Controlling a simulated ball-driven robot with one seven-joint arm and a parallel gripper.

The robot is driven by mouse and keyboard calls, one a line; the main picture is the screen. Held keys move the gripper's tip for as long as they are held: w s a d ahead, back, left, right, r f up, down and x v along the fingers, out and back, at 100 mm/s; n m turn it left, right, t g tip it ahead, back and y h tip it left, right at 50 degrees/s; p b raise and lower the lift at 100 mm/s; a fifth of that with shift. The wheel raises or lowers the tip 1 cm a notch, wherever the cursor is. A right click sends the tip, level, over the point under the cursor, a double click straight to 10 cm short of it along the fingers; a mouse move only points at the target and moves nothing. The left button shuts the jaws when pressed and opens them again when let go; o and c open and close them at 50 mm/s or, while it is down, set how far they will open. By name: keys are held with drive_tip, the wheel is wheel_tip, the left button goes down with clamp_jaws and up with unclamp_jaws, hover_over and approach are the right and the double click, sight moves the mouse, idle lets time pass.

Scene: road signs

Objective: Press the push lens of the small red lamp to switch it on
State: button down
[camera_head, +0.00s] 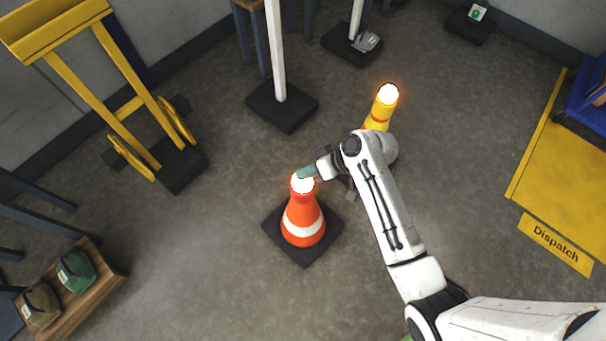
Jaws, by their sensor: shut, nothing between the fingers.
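A lamp (302,185) with a glowing white lens and a reddish rim sits on top of the orange cone (303,222), which has a white band and a dark square base. It appears to be the small red lamp, and it looks lit. My gripper (305,173) is shut, with teal fingertips at the upper edge of the lens. The fingers hide part of the lamp's top edge. I cannot tell whether they touch the lens or hover just above it. The cone stands upright on the floor.
A yellow post (378,117) with a second glowing lamp (387,94) stands behind my wrist. A white post on a black base (282,104) stands behind the cone. A yellow hand truck (130,105) is at left. Open floor lies in front of the cone.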

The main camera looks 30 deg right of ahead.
drive_tip(key=shift+s+f, duration=0.2)
drive_tip(key=shift+f, duration=0.3)
drive_tip(key=shift+s+f, duration=0.2)
drive_tip(key=shift+f, duration=0.3)
drive_tip(key=shift+s, duration=0.15)
drive_tip(key=shift+r, duration=0.15)
drive_tip(key=r+p, duration=0.6)
drive_tip(key=shift+w+r, duration=0.2)
drive_tip(key=shift+w, duration=0.05)
drive_tip(key=s+d+r+m+g+h+p, duration=0.1)
drive_tip(key=s+d+r+g+h+p, duration=0.1)
drive_tip(key=s+r, duration=0.5)
drive_tip(key=s+d+r+g+h+p, duration=0.2)
drive_tip(key=s+d+r+h+p, duration=0.2)
drive_tip(key=s, duration=1)
wheel_tip(320, 180, up, 4)
drive_tip(key=shift+d+f+m+h+p, duration=0.2)
drive_tip(key=shift+m+h+p, duration=0.3)
drive_tip(key=shift+p, duration=0.75)
